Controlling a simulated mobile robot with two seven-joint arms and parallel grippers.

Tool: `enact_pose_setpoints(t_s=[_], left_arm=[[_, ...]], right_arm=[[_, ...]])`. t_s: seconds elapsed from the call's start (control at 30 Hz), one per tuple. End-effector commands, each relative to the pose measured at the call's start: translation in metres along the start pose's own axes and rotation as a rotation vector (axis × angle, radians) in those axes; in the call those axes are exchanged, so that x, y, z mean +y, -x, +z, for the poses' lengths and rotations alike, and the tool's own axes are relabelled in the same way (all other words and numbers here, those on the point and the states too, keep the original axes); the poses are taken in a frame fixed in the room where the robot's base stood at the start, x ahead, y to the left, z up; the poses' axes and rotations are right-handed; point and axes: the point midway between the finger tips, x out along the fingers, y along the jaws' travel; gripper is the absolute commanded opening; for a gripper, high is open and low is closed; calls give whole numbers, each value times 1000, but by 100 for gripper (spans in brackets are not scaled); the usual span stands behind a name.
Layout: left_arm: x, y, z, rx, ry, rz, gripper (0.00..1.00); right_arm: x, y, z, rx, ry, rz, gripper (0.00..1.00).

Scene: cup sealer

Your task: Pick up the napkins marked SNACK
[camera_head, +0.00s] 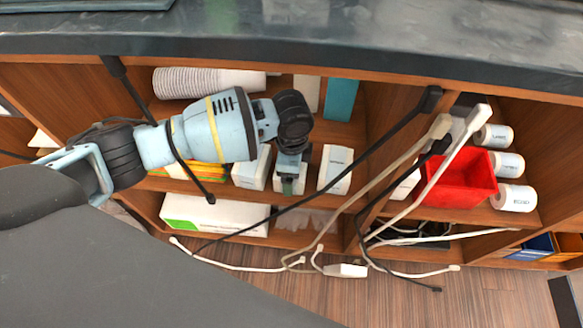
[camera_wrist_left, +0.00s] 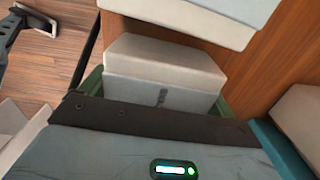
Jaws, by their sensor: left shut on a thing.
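My left gripper (camera_head: 290,172) reaches into the middle shelf of the cabinet and is shut on a white napkin pack (camera_head: 289,185). In the left wrist view the held pack (camera_wrist_left: 165,75) sits between the two greenish fingers, with a dark mark on its near face that I cannot read. Another white pack (camera_head: 251,169) stands left of the gripper and one more white pack (camera_head: 335,169) stands to the right. Their labels are too small to read. My right gripper is not in view.
Hanging cables (camera_head: 345,207) cross in front of the shelves. A red bin (camera_head: 461,178) and white rolls (camera_head: 514,198) are at the right. Stacked cups (camera_head: 205,82) lie on the upper shelf. A white and green box (camera_head: 215,214) is below. The dark countertop (camera_head: 300,40) overhangs the shelves.

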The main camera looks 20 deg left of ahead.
Motion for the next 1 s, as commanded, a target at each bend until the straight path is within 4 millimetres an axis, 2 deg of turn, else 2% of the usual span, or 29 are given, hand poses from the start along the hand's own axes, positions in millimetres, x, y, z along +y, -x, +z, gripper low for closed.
enact_pose_setpoints(t_s=[0.27, 0.37, 0.57, 1.0], left_arm=[[0, 5, 0, 0, 0, -1, 64], [0, 12, 0, 0, 0, -1, 64], [-1, 40, -1, 3, 0, -3, 64], [107, 48, -12, 3, -3, 1, 64]], right_arm=[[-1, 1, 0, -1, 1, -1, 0], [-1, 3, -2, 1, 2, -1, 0], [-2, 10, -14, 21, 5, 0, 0], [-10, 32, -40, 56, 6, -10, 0]])
